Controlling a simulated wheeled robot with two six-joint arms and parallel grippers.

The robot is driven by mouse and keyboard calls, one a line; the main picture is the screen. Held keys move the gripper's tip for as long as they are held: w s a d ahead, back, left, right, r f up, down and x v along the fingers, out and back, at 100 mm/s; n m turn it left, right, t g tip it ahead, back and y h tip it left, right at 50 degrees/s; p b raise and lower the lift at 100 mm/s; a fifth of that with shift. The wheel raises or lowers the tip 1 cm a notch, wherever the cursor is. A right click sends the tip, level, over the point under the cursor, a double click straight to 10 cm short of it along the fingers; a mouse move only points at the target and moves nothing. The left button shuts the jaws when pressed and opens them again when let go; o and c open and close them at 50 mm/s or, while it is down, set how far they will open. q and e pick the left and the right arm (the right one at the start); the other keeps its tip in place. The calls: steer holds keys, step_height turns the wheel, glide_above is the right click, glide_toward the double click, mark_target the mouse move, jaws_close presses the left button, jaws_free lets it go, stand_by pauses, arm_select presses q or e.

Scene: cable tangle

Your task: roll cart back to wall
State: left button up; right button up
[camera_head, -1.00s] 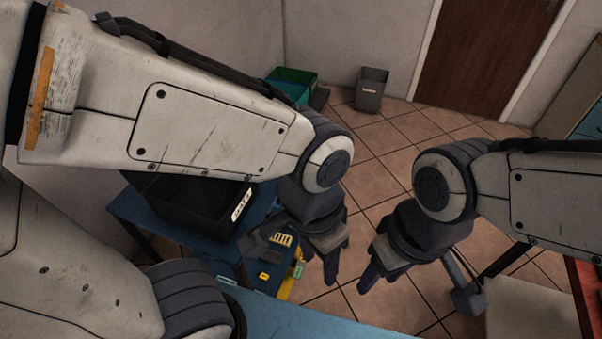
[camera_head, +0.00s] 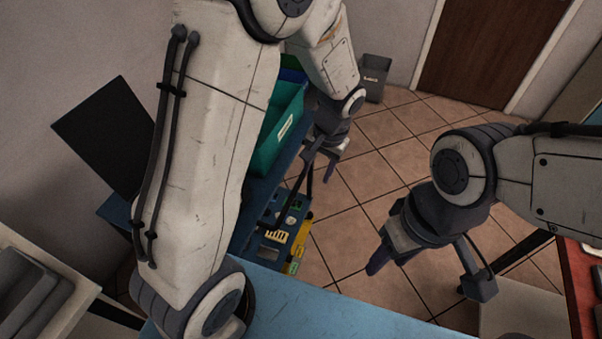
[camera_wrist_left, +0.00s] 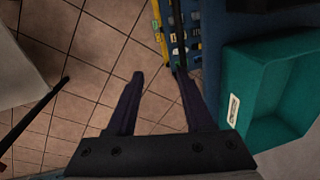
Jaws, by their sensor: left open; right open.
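A blue cart-like rack stands left of centre in the head view, with a blue side (camera_head: 258,190) and a teal bin (camera_head: 280,125) on it. I cannot tell if all the blue parts are one cart. My left gripper (camera_head: 320,165) is open, near the rack's far right side, fingers pointing down. In the left wrist view its fingers (camera_wrist_left: 158,95) straddle floor; the right finger is close to the blue rack edge (camera_wrist_left: 185,45), contact unclear. The teal bin (camera_wrist_left: 265,95) lies right of it. My right gripper (camera_head: 387,250) is open and empty over the floor.
A blue surface (camera_head: 310,305) lies in front. A black panel (camera_head: 108,135) leans at the left. A grey waste bin (camera_head: 375,80) stands by the brown door (camera_head: 485,45). A red-topped table (camera_head: 582,300) is at the right. Tiled floor between is clear.

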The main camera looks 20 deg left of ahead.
arm_select(q)
steer(key=n, duration=0.1)
glide_toward(295, 190)
steer(key=f, duration=0.5)
steer(key=a+f, duration=0.1)
steer(key=f, duration=0.2)
steer(key=shift+w+a+f, duration=0.15)
steer(key=shift+f, duration=0.05)
jaws_close()
steer(key=shift+p, duration=0.3)
stand_by(0.8)
